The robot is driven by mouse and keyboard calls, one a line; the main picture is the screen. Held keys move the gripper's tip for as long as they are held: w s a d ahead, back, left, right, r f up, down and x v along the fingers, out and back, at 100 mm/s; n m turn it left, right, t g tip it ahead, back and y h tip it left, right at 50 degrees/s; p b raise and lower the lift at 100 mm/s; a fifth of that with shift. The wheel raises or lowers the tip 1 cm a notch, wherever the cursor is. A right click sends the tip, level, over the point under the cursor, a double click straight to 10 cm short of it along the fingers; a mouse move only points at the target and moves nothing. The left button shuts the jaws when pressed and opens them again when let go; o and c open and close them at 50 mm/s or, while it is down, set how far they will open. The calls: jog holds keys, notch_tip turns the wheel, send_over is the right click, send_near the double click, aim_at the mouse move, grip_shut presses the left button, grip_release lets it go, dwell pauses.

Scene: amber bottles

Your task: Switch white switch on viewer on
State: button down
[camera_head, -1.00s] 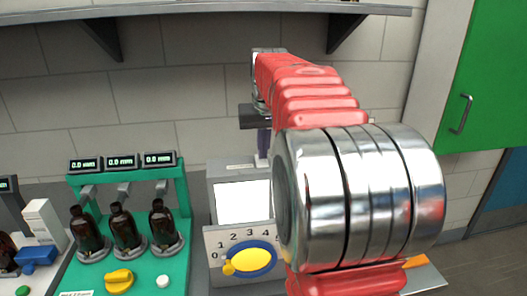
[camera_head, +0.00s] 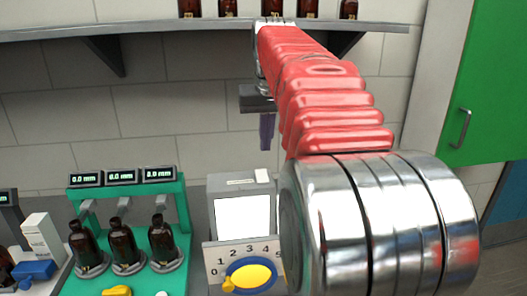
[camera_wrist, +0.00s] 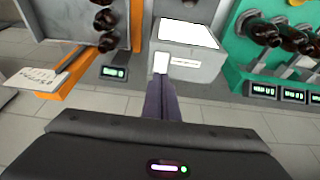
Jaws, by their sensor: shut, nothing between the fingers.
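The viewer (camera_head: 218,190) is a grey box with a bright white screen on its front, standing on the bench in the head view. It also shows in the wrist view (camera_wrist: 205,69), top centre. A small white part (camera_wrist: 161,62), which looks like the switch, is on the viewer beside a white label. My gripper (camera_head: 266,146) has dark purple fingers, shut and empty, pointing down above and behind the viewer's top. In the wrist view the fingertips (camera_wrist: 159,82) appear just below the white part; I cannot tell whether they touch it.
A dial panel (camera_head: 216,254) with a yellow knob is in front of the viewer. A green stand (camera_head: 122,193) with brown bottles and displays is to the left. A shelf (camera_head: 180,27) with bottles runs above. My arm hides the bench to the right.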

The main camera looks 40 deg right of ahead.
jog(key=r, duration=0.1)
jog(key=s+r, duration=0.1)
jog(key=a+r, duration=0.1)
jog(key=shift+s, duration=0.35)
jog(key=s+a+f+n, duration=0.2)
jog(key=s+a+f, duration=0.3)
jog(key=a+f, duration=0.2)
jog(key=s+a+f+n+t+y, duration=0.1)
jog(key=s+a+f+n, duration=0.1)
jog(key=s+a+f, duration=0.3)
jog(key=s+a+f+n+t, duration=0.1)
jog(key=s+a+f, duration=0.5)
jog(key=a+f, duration=0.5)
jog(key=a, duration=0.3)
jog(key=shift+n+y, duration=0.4)
